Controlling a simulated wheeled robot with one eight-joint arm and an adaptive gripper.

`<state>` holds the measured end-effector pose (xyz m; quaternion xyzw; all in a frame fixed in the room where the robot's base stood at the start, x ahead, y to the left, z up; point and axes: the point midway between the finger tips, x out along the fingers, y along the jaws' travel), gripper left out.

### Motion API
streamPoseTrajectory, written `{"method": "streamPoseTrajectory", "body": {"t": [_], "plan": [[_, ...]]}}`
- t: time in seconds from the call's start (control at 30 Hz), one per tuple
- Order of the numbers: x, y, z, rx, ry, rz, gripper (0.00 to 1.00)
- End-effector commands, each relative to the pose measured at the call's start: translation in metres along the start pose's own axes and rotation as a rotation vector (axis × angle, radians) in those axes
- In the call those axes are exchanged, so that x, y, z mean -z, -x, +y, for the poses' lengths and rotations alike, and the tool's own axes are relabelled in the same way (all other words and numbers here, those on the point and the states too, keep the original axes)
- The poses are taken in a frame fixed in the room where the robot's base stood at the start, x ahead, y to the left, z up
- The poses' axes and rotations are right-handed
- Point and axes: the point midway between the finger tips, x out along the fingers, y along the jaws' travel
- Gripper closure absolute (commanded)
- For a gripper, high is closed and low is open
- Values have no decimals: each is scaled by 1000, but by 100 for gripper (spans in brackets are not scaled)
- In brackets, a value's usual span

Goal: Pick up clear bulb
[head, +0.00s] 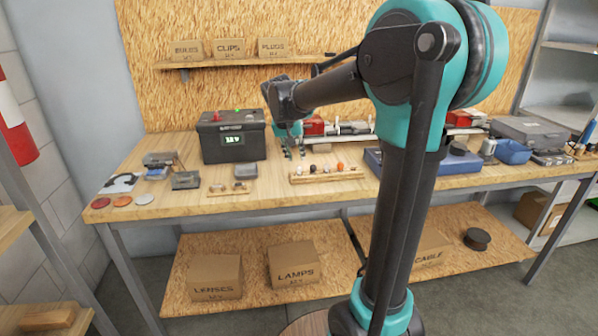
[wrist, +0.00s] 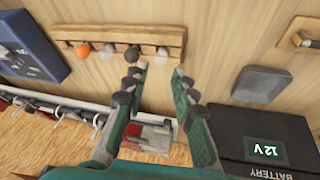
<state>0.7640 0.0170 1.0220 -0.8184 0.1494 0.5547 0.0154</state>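A wooden rack (head: 327,176) on the bench holds a row of small bulbs; it also shows in the wrist view (wrist: 120,33). In the wrist view the row includes an orange bulb (wrist: 83,50), a pale bulb (wrist: 107,49), a dark bulb (wrist: 132,53) and a greyish, clear-looking bulb (wrist: 162,55) towards the rack's right end. The pictures are too small to be sure which pale one is clear glass. My gripper (wrist: 156,80) is open and empty, its fingertips apart on either side of the line to the clear-looking bulb, short of it. In the head view my gripper (head: 294,150) is above and behind the rack.
A black battery box (head: 233,137) stands left of my gripper. Tools and red parts (head: 340,128) lie behind. The bench front is fairly clear.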

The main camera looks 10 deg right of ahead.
Motion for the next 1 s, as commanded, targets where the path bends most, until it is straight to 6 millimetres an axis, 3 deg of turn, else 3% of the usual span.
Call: {"method": "streamPoseTrajectory", "body": {"t": [0.27,0.6,0.9,1.0], "plan": [[0,-21,0,0,-1,0,74],[2,-64,-2,1,-1,-1,74],[2,-69,-2,1,0,-1,74],[2,-69,-2,1,0,-1,85]]}}
